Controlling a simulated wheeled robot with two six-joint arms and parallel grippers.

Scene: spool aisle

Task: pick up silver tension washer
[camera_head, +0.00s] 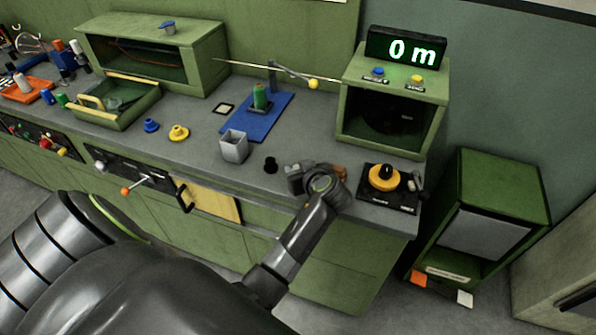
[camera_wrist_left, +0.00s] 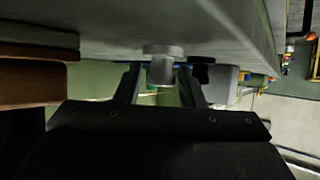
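The silver tension washer (camera_wrist_left: 162,62) is a grey disc with a narrower round stem, seen in the left wrist view between my left gripper's fingers (camera_wrist_left: 161,86). A gap shows on each side of the stem, so the gripper is open around it and not closed on it. In the head view my left gripper (camera_head: 297,180) is low at the counter's front edge, right of the black washer (camera_head: 270,164). My right gripper is not in view.
A brown block (camera_wrist_left: 30,80) lies close beside the gripper. A grey square cup (camera_head: 234,147) stands to the left, and a black device with a yellow dial (camera_head: 384,178) to the right. Yellow (camera_head: 179,133) and blue (camera_head: 151,125) washers sit farther left.

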